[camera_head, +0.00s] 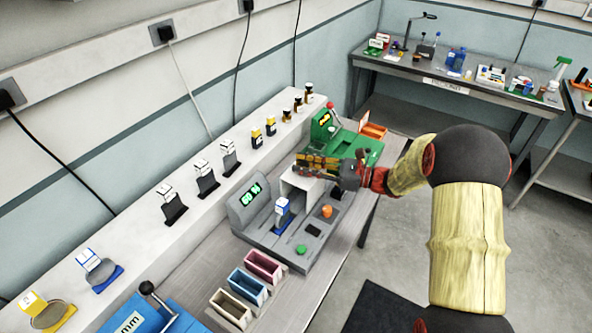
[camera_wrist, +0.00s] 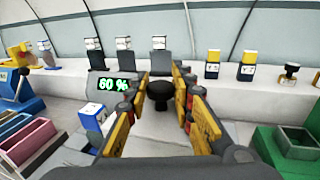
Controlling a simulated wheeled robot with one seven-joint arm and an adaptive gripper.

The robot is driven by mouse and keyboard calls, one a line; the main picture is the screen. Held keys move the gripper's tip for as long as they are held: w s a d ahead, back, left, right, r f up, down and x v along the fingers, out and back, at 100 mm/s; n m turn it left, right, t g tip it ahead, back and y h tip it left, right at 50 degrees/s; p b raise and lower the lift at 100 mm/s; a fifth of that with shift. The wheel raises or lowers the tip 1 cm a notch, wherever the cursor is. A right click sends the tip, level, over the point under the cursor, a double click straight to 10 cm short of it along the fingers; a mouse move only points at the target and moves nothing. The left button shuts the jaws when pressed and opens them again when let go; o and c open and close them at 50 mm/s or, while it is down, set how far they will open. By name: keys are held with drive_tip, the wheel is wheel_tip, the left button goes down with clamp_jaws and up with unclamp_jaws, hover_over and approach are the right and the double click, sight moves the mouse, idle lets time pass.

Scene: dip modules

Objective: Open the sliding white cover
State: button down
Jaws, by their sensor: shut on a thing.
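The white cover (camera_head: 294,181) is a pale panel on the grey machine (camera_head: 262,228) beside its display; it also shows as a light surface between my fingers in the wrist view (camera_wrist: 160,128). A black round knob (camera_wrist: 160,94) stands up from it. My gripper (camera_head: 306,164) reaches over the cover from the right, its yellow fingers on either side of the knob. It is shut on the knob. In the head view my gripper hides the knob and part of the cover.
The display (camera_head: 251,194) reads about 60 %. A blue-and-white module (camera_head: 283,214) stands on the machine. A green machine (camera_head: 335,140) is just behind my gripper. Coloured bins (camera_head: 248,287) are in front. Several modules line the shelf (camera_head: 205,180) along the wall.

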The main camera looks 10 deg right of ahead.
drive_tip(key=shift+d, duration=0.1)
drive_tip(key=c, duration=1.5)
unclamp_jaws()
drive_tip(key=shift+c, duration=0.2)
drive_tip(key=shift+o, duration=0.2)
drive_tip(key=shift+d, duration=0.1)
drive_tip(key=v, duration=1.1)
drive_tip(key=shift+s+d, duration=0.15)
drive_tip(key=shift+d, duration=0.25)
